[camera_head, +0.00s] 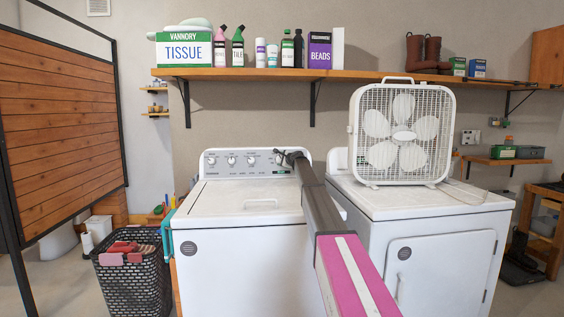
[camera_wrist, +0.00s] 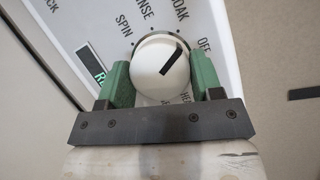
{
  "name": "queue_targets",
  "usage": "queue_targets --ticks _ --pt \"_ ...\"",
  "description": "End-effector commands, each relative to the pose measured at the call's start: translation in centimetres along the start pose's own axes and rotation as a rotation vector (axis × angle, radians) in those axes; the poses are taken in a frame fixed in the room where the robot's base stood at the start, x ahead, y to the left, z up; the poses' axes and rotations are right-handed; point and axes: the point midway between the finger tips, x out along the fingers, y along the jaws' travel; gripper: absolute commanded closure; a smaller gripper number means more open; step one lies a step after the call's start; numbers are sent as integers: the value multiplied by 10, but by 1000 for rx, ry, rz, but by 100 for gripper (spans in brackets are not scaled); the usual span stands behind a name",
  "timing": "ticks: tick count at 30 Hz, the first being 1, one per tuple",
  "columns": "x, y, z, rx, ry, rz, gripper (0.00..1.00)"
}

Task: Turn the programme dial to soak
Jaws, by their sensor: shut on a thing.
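The programme dial (camera_wrist: 155,62) is a round white knob with a black pointer mark, in the wrist view. Its mark points up and right, between the words SOAK (camera_wrist: 179,10) and OFF (camera_wrist: 203,45). SPIN and a partly cut-off word show to its upper left. My gripper (camera_wrist: 162,75) has its green fingers on both sides of the dial, shut on it. In the head view my gripper (camera_head: 288,156) is at the right end of the white washer's control panel (camera_head: 241,170) and largely hides the dial.
Three other knobs (camera_head: 231,161) stand left on the panel. A dryer (camera_head: 425,235) with a box fan (camera_head: 402,135) on top stands right of the washer (camera_head: 240,250). A shelf (camera_head: 260,74) with bottles and boxes hangs above. A black laundry basket (camera_head: 135,285) stands left.

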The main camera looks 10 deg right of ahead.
Motion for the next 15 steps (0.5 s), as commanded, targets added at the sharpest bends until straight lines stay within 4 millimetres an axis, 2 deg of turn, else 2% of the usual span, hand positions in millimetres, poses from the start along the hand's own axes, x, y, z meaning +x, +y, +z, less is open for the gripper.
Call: queue_targets --ticks 6,15 --pt "0 0 0 -105 -1 50 64" --pt "0 0 0 -168 -1 78 64"
